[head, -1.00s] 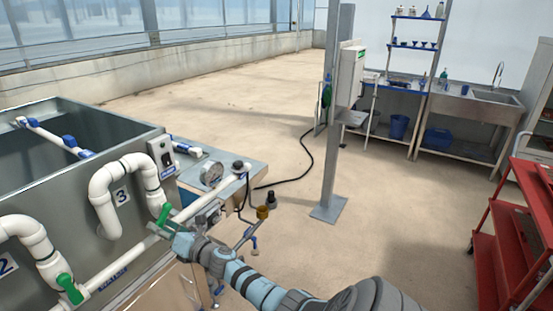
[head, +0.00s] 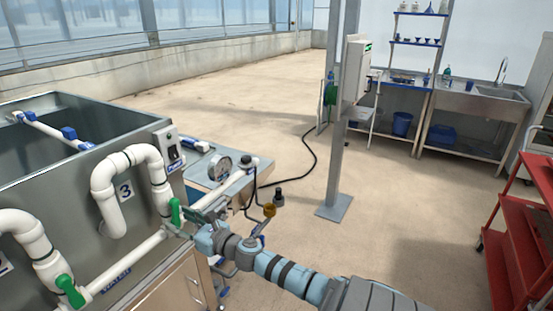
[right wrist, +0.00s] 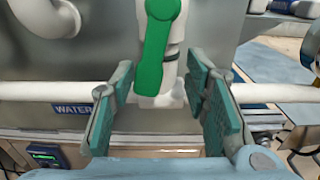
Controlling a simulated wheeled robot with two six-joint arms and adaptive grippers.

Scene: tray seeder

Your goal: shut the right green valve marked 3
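The valve marked 3 has a green handle (head: 175,212) on the white pipe below the elbow, to the right of the "3" label (head: 126,190). In the right wrist view the green handle (right wrist: 156,58) hangs down, tilted a little, in front of the white pipe. My right gripper (head: 197,216) is just right of the handle in the head view. In the right wrist view its two fingers (right wrist: 160,75) are open, one each side of the handle's lower part, with visible gaps. My left gripper is not in view.
Another green valve handle (head: 70,291) sits on the pipe at the lower left. A horizontal white pipe (right wrist: 265,92) runs behind my fingers. A pressure gauge (head: 219,167) stands behind my gripper. A red cart (head: 520,235) is at the right; the floor between is clear.

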